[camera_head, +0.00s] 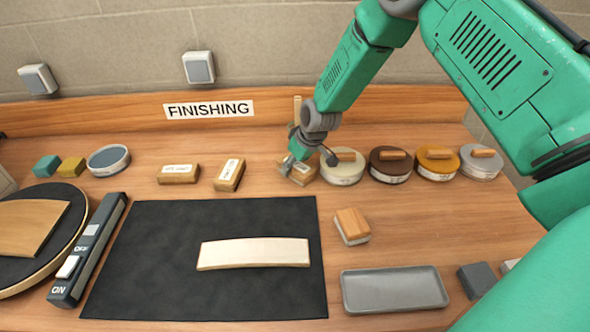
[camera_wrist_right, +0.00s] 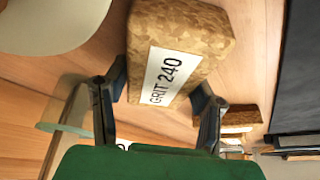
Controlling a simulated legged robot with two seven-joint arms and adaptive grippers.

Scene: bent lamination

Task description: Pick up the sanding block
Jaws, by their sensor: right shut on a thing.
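A cork sanding block labelled GRIT 240 (camera_wrist_right: 190,28) fills the middle of the right wrist view, with a finger of my right gripper (camera_wrist_right: 162,88) on each side of it. In the head view this block (camera_head: 303,173) is partly hidden by my right gripper (camera_head: 291,163), at the back of the bench beside a cream-topped tin. My right gripper is shut on it. Two similar labelled cork blocks lie to its left, the nearer one (camera_head: 229,175) turned at an angle and the other (camera_head: 178,174) farther left. My left gripper is not in view.
A row of round tins (camera_head: 390,166) with wooden handles stands right of the held block. A black mat (camera_head: 150,255) bears a pale bent strip (camera_head: 254,254). A wood-topped block (camera_head: 351,225) and grey tray (camera_head: 394,289) lie right of the mat; a switch box (camera_head: 88,250) lies left.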

